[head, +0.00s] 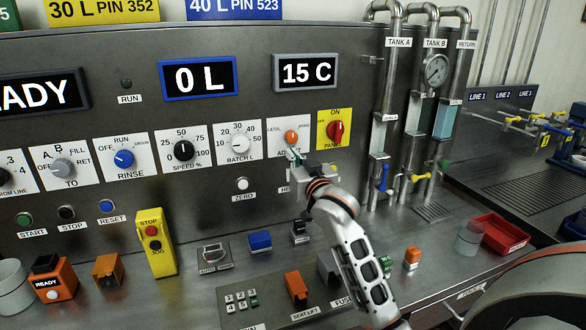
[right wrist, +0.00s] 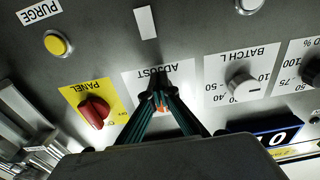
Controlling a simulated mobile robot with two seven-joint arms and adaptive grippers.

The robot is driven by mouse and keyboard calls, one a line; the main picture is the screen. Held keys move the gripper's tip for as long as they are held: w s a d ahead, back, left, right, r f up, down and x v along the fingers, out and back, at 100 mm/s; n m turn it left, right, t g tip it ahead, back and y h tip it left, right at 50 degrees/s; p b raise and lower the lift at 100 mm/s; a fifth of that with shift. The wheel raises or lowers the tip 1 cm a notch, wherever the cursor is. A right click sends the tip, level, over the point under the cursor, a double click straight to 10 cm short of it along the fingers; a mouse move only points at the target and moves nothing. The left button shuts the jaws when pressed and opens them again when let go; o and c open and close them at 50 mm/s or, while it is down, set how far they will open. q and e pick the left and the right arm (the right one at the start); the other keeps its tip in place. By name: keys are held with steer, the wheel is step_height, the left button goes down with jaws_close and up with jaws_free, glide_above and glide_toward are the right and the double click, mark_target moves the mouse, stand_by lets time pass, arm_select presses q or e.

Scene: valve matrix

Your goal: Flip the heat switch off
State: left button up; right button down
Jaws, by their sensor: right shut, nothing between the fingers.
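I cannot read a label saying heat in either view. A small black switch (head: 300,230) stands on the counter below my right gripper; its label is too small to read and its position is unclear. My right gripper (head: 296,157) is shut and empty, in front of the panel at the ADJUST plate. In the right wrist view its fingertips (right wrist: 160,97) converge over the ADJUST plate (right wrist: 150,82) and partly hide its orange knob (head: 291,137). I cannot tell whether they touch the knob. My left gripper is not in view.
The red PANEL knob (head: 335,131) on its yellow plate is just right of the gripper, and the BATCH L knob (head: 239,143) is to the left. Several buttons and boxes stand on the counter below, including a blue one (head: 260,240). Pipes (head: 381,110) rise on the right.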

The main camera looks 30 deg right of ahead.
arm_select(q)
steer(key=p, duration=0.1)
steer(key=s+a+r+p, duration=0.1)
steer(key=p, duration=0.1)
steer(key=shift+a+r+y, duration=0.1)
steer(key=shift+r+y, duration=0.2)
arm_select(e)
steer(key=s+a+f+g, duration=0.1)
steer(key=s+f, duration=0.2)
steer(key=s, duration=0.3)
steer(key=s+a+f, duration=0.2)
steer(key=s+f, duration=0.1)
steer(key=s, duration=0.4)
steer(key=shift+s+f+g+y, duration=0.2)
steer(key=shift+f+g+y, duration=0.1)
steer(key=shift+f+g, duration=0.1)
arm_select(q)
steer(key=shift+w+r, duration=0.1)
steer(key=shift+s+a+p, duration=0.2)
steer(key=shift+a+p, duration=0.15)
steer(key=shift+p, duration=0.2)
arm_select(e)
steer(key=x, duration=1.4)
